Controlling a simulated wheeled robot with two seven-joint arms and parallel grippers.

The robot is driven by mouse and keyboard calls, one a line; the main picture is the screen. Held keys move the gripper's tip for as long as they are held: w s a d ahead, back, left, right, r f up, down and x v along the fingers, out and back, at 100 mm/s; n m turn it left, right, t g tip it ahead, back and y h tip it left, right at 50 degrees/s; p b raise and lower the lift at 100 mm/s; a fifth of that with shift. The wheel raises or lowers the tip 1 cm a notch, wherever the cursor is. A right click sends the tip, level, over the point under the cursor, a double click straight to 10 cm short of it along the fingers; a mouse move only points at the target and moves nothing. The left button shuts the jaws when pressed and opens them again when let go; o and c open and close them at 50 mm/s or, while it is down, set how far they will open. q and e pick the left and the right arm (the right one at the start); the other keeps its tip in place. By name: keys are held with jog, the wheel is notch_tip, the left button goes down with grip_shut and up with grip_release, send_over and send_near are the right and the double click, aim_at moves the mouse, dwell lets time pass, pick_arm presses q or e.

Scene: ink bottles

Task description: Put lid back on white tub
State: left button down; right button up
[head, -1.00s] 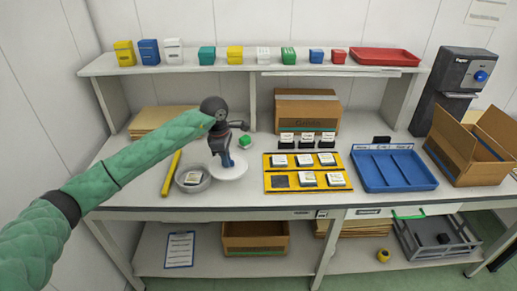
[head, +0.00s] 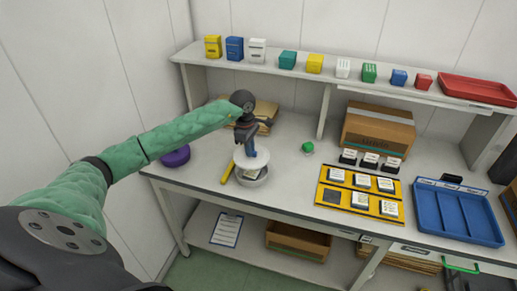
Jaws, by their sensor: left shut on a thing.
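The white tub (head: 254,183) stands open on the bench at the left, with a small white-labelled thing inside it. My left gripper (head: 250,153) comes down from above and is shut on the round white lid (head: 257,160). The lid is over the back part of the tub's mouth; the front of the mouth still shows. I cannot tell whether the lid touches the rim. My right gripper is not in view.
A yellow bar (head: 227,174) lies just left of the tub, and a purple round thing (head: 175,157) is further left. The blue tray (head: 458,216) is beyond.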

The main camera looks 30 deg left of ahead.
pick_arm(q)
jog(key=shift+f, duration=1.95)
jog(key=shift+f+b, duration=0.25)
jog(key=shift+b, duration=0.05)
jog(key=shift+f+b, duration=0.45)
jog(key=shift+b, duration=0.05)
jog(key=shift+f+b, duration=0.35)
jog(key=shift+f, duration=0.05)
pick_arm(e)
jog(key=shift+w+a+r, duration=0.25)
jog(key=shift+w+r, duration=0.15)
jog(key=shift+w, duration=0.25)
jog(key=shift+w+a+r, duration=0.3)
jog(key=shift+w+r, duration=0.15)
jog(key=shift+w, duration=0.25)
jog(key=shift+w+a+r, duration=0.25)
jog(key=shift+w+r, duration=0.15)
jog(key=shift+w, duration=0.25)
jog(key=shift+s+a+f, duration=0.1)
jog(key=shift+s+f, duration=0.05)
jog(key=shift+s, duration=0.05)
pick_arm(q)
jog(key=shift+b, duration=0.45)
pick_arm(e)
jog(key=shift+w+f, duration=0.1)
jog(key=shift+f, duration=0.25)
